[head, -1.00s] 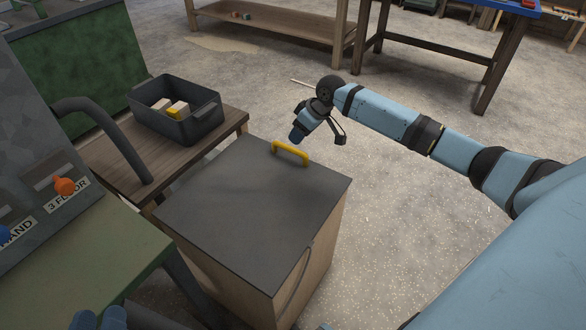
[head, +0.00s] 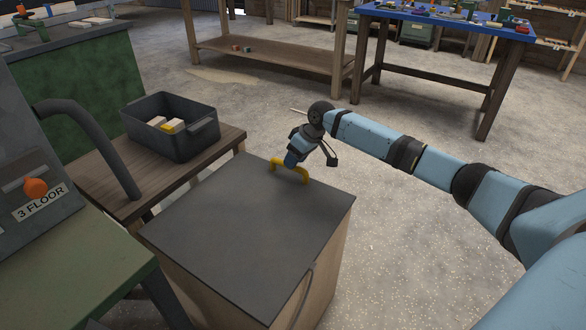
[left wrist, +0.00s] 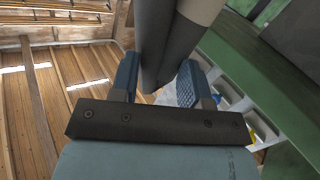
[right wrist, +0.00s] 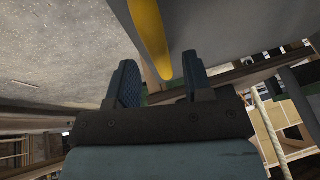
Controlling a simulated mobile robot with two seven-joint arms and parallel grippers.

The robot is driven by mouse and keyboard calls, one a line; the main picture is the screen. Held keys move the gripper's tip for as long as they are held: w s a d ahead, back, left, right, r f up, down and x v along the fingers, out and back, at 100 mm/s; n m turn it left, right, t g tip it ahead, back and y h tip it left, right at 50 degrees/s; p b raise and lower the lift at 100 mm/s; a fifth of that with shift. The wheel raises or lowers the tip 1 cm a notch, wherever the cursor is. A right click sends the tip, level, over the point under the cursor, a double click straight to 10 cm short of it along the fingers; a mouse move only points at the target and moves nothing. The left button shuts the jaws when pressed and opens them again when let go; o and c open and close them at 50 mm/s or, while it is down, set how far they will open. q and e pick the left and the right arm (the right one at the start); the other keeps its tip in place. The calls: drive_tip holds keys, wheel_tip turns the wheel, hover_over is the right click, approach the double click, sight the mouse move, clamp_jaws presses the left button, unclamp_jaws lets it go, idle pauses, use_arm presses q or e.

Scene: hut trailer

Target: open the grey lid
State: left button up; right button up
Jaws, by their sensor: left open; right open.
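The grey lid (head: 235,215) lies flat and closed on a wooden box (head: 318,290) in the head view. A yellow bar handle (head: 304,178) stands near its far edge. My right gripper (head: 291,162) is at this handle, partly covering its middle. In the right wrist view the handle (right wrist: 150,38) runs down between the two open fingers (right wrist: 160,72), and the lid (right wrist: 225,28) shows beside it. I cannot tell whether the fingers touch the handle. My left gripper (left wrist: 158,82) shows only in its wrist view, open, with dark grey tubing (left wrist: 168,40) beyond its fingers.
A wooden table (head: 95,188) with a dark bin (head: 190,143) of blocks stands left of the box. A machine with an orange knob (head: 35,188) and a green bench (head: 75,255) are at the left. The floor (head: 430,250) right of the box is clear.

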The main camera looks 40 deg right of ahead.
use_arm(q)
drive_tip(key=shift+f, duration=0.5)
use_arm(e)
drive_tip(key=shift+x, duration=0.9)
drive_tip(key=shift+c, duration=0.2)
